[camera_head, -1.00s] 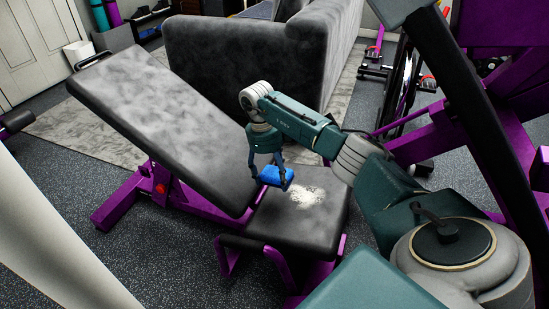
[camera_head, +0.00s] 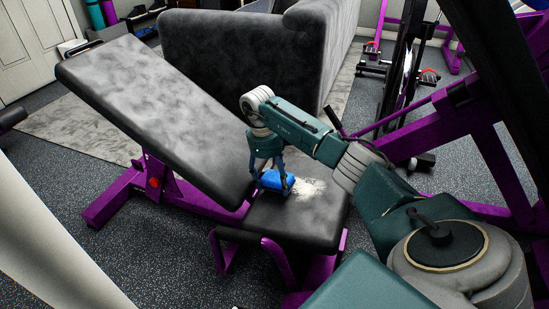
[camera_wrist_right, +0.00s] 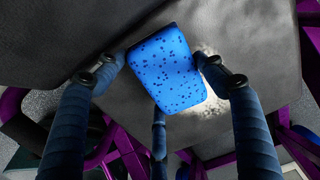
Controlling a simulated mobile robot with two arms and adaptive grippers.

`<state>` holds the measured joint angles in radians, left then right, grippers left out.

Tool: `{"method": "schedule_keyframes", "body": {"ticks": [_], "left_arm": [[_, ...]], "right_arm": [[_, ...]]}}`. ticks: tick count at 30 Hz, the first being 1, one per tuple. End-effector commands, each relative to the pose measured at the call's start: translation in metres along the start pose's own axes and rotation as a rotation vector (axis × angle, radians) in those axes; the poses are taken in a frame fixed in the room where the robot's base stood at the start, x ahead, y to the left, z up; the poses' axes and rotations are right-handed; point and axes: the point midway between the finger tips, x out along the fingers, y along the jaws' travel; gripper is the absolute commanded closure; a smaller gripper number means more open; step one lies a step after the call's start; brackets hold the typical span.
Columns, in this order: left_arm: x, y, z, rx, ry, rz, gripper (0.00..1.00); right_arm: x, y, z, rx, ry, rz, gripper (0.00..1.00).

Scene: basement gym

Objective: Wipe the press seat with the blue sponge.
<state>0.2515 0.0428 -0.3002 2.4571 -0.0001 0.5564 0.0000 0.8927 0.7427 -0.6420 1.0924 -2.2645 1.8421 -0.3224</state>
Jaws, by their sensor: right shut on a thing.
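The blue sponge (camera_head: 277,181) is in my right gripper (camera_head: 270,178), which is shut on it over the black press seat (camera_head: 300,228). In the right wrist view the speckled sponge (camera_wrist_right: 167,70) sits between the fingers of my right gripper (camera_wrist_right: 160,72). The sponge is low, at or just above the seat; I cannot tell if it touches. A whitish powdery patch (camera_head: 311,188) lies on the seat, right beside the sponge. It also shows in the wrist view (camera_wrist_right: 207,100). My left gripper is not in view.
The tilted backrest (camera_head: 150,110) rises left of the seat on a purple frame (camera_head: 112,197). A grey sofa (camera_head: 240,60) stands behind. Purple and black gym machines (camera_head: 480,130) crowd the right. Speckled floor (camera_head: 150,255) is open at the front left.

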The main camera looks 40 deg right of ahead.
Motion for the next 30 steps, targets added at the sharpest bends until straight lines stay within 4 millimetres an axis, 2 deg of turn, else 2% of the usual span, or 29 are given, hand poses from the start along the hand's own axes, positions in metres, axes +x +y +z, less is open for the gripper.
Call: {"method": "schedule_keyframes", "body": {"ticks": [30], "left_arm": [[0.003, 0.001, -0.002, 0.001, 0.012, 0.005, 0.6]], "right_arm": [[0.011, 0.0, 0.0, 0.0, 0.0, 0.0, 0.51]]}}
